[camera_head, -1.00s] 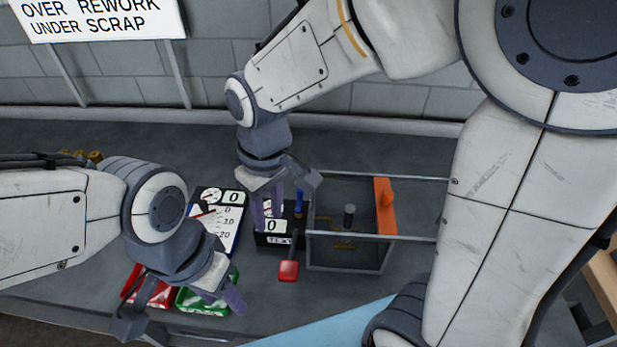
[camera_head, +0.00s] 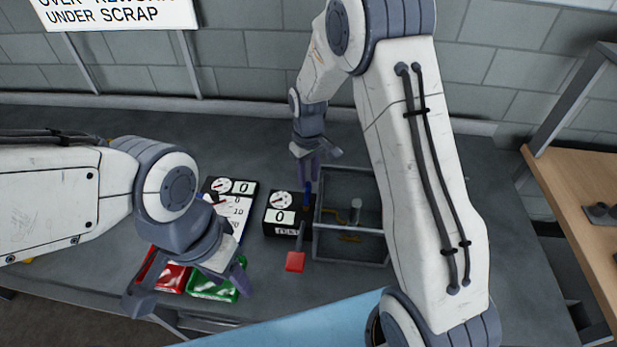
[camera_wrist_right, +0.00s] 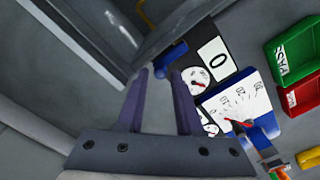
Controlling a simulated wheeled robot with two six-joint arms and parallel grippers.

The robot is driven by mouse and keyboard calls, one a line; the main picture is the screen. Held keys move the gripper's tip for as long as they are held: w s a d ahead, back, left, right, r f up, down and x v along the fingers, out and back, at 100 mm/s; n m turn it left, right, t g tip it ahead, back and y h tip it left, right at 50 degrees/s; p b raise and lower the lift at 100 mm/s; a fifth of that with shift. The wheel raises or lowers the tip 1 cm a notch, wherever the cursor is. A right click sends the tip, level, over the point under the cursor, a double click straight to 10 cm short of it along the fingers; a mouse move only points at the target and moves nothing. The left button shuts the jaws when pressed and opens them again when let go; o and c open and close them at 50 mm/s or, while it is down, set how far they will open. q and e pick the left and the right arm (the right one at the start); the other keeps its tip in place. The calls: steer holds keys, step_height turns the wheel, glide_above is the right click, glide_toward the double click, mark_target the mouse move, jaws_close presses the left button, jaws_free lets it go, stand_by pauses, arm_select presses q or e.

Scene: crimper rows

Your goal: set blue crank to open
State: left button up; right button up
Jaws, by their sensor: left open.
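The blue crank (camera_head: 307,192) stands upright at the right side of the black tester box (camera_head: 283,229), which has a gauge and a "0" card. In the right wrist view the blue crank (camera_wrist_right: 172,54) lies just beyond the fingertips. My right gripper (camera_head: 313,177) is above and behind the crank; in its wrist view it (camera_wrist_right: 160,82) is open with nothing between the fingers. Whether a finger touches the crank cannot be told. My left gripper (camera_head: 195,288) is open and empty over the front left of the bench, near the bins.
A red-ended lever (camera_head: 295,262) sticks out in front of the box. A clear-sided frame (camera_head: 350,260) stands right of it. A gauge board (camera_head: 240,207) is on the left. Red (camera_head: 172,277) and green (camera_head: 212,288) bins are at the front left. Bare bench lies behind.

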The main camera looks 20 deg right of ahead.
steer(key=shift+f, duration=0.95)
jaws_close()
